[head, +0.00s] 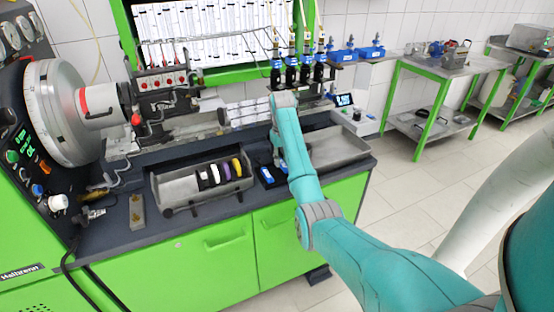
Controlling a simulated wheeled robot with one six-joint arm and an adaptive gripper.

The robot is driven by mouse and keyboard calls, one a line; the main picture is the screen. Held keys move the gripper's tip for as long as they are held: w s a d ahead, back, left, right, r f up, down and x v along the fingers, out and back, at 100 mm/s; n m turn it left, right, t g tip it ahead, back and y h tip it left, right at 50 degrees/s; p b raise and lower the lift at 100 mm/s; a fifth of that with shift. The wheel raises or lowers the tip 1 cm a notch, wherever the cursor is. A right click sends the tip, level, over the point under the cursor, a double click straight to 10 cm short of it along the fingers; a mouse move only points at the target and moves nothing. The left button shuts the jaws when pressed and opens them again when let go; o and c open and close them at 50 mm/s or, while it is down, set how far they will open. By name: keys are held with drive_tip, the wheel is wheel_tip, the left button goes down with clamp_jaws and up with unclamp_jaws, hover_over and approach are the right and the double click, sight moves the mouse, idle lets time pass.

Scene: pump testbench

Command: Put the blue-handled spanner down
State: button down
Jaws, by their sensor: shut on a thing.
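My teal arm reaches in from the lower right to the bench. My gripper (278,164) points down just left of my forearm, low over the bench top, and is partly hidden by that arm link. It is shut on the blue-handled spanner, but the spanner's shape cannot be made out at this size. Small blue-and-white items (267,175) show on the dark bench top beside the gripper. I cannot tell whether any blue there belongs to the spanner.
A metal tray (342,146) lies to the right. Dark bottles (291,72) stand behind. The dark bench top (110,232) has free room at its front left.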

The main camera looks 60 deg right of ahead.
drive_tip(key=shift+f, duration=0.55)
drive_tip(key=shift+f, duration=0.4)
drive_tip(key=c, duration=1)
unclamp_jaws()
